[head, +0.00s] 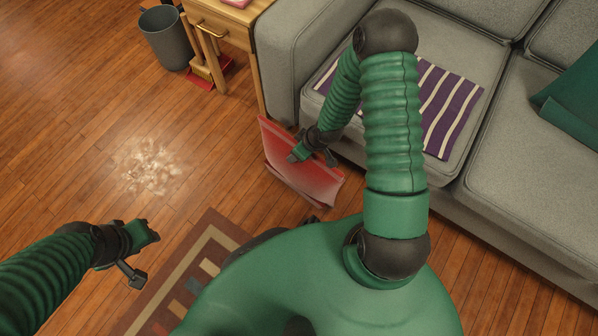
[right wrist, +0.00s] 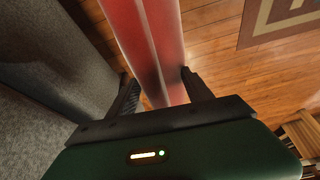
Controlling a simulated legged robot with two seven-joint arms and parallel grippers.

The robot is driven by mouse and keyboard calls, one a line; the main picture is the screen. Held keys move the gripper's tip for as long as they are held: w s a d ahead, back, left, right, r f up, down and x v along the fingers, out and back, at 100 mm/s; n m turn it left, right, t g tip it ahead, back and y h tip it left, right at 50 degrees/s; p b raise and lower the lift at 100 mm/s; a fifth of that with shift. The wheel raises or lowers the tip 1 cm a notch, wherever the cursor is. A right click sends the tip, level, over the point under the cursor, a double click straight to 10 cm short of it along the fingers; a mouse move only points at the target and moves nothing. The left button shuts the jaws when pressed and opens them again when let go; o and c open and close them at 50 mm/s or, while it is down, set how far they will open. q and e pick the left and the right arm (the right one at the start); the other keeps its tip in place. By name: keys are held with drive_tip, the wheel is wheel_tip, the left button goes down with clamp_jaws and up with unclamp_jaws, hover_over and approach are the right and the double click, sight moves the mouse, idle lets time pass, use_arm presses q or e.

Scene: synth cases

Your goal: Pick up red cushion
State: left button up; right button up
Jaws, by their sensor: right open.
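The red cushion (head: 305,170) stands tilted on the floor against the front of the grey sofa. In the right wrist view the cushion (right wrist: 150,45) shows as a red band with a pale seam, running between my fingers. My right gripper (head: 312,152) is at the cushion in the head view. In the wrist view the right gripper (right wrist: 163,88) is open, with one finger on each side of the cushion's edge. I cannot tell whether the fingers touch it. My left gripper (head: 145,252) is over the floor at the lower left, away from the cushion; its fingers look apart.
The grey sofa (head: 285,65) fills the right, with a striped purple blanket (head: 452,100) and a green cushion (head: 575,105). A wooden side table (head: 232,25) and grey bin (head: 165,40) stand at the back. A pale spill (head: 150,165) and patterned rug (head: 205,240) are on the floor.

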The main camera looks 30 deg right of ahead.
drive_tip(key=shift+c, duration=0.3)
clamp_jaws()
drive_tip(key=shift+r, duration=0.1)
